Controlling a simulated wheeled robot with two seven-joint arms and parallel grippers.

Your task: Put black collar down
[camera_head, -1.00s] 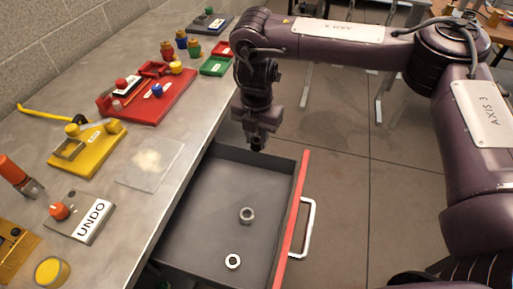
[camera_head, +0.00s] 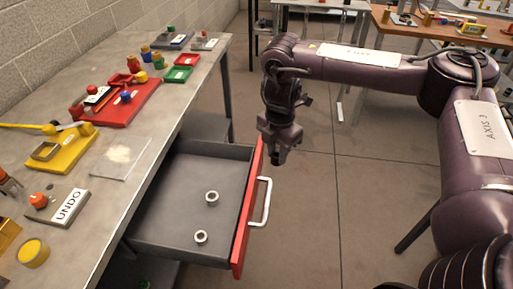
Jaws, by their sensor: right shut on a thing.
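My right gripper (camera_head: 279,148) hangs pointing down at the end of the purple arm, just to the right of the open drawer's red front. It is shut on a small dark piece, the black collar (camera_head: 278,157), which shows only in part at the fingertips. The open grey drawer (camera_head: 165,212) holds two metal rings lying apart on its floor: one grey ring (camera_head: 211,198) and one lighter ring (camera_head: 200,237). My left gripper is not in view.
The workbench (camera_head: 88,178) on the left carries a red fixture (camera_head: 130,108), a yellow fixture (camera_head: 72,155), an UNDO block (camera_head: 62,208), a clear plate (camera_head: 121,157) and red and green trays. The drawer's handle (camera_head: 265,203) juts right. Open floor lies beyond it.

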